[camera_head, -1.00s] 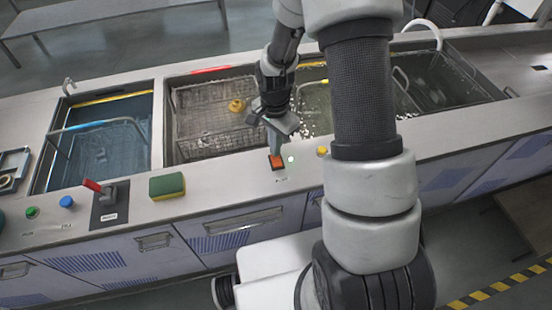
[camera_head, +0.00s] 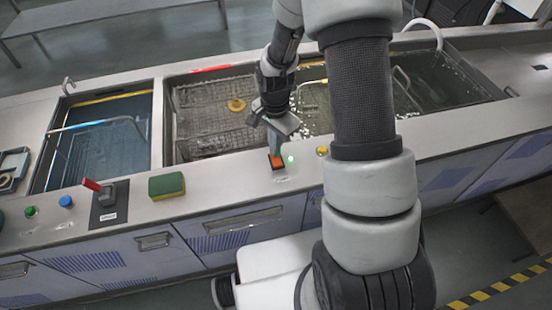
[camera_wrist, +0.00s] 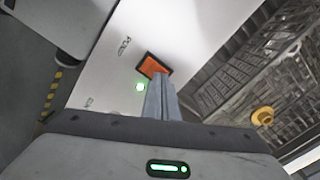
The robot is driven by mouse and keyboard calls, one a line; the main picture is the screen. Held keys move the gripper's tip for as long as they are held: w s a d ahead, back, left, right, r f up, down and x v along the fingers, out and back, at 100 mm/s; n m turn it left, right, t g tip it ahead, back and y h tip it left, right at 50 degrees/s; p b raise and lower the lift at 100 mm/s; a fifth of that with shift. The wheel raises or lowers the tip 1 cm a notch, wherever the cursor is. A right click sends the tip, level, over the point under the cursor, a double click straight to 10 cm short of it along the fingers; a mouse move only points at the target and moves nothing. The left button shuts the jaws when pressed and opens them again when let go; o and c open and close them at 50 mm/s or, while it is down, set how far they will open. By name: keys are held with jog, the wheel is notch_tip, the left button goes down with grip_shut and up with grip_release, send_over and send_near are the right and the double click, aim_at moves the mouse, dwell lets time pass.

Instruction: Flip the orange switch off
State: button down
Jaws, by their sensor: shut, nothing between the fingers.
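The orange switch (camera_head: 276,164) is a small rocker in a dark frame on the tank's front ledge; it also shows in the wrist view (camera_wrist: 150,66). My gripper (camera_head: 274,152) is shut and empty, pointing down at the switch. In the wrist view its fingertips (camera_wrist: 160,78) reach the switch's edge and cover part of it. I cannot tell whether they touch it.
A yellow button (camera_head: 322,151) sits on the ledge to the right. A green-yellow sponge (camera_head: 167,186) and a red-handled lever (camera_head: 92,185) are to the left. Open tanks with a wire basket (camera_head: 208,112) lie behind the ledge.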

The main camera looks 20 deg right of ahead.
jog(key=shift+f+b, duration=0.45)
jog(key=shift+f, duration=0.1)
jog(key=shift+r, duration=0.1)
notch_tip(320, 180, up, 7)
jog(key=p, duration=0.4)
dwell(0.5)
dwell(0.4)
jog(key=s+r+n+t, duration=0.2)
jog(key=s+r+n, duration=0.1)
jog(key=r, duration=0.7)
jog(key=s+r+n+t, duration=0.1)
jog(key=s+r+n, duration=0.25)
jog(key=r, duration=0.65)
jog(key=s+r+n+t, duration=0.2)
jog(key=s+r+n, duration=0.3)
jog(key=s+r, duration=0.3)
jog(key=s, duration=0.4)
jog(key=shift+r+t, duration=0.3)
jog(key=shift+r, duration=0.05)
